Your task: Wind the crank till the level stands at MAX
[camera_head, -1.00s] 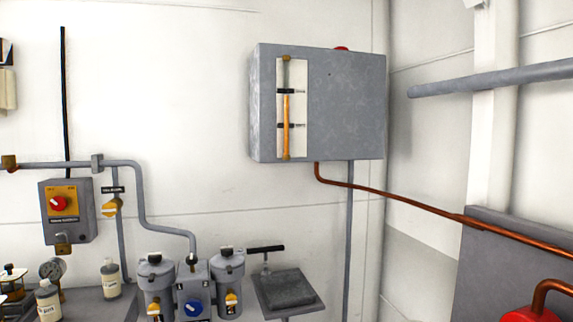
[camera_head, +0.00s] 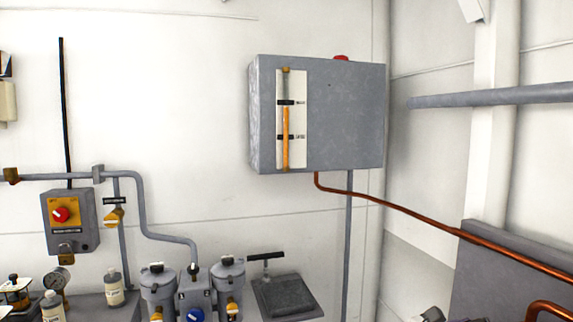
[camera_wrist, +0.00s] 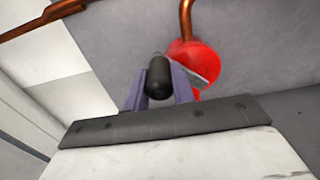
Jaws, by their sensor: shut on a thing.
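A grey tank (camera_head: 345,115) hangs on the wall in the head view, with a sight gauge (camera_head: 286,118) on its front. The orange column (camera_head: 285,140) in the gauge tops out close to the upper black mark (camera_head: 286,102), seemingly just under it, and well above the lower mark (camera_head: 286,137). The mark lettering is too small to read. In the wrist view my gripper (camera_wrist: 160,88) has its purple fingers shut around the black crank grip (camera_wrist: 158,75). A grey crank arm (camera_wrist: 203,68) shows behind it, against a red round body (camera_wrist: 190,62). The crank is out of the head view.
A copper pipe (camera_head: 420,216) runs from under the tank to the lower right, past a grey panel (camera_head: 510,270). A grey pipe (camera_head: 490,96) crosses the right wall. Filters (camera_head: 230,275) and a switch box (camera_head: 70,222) stand at the left.

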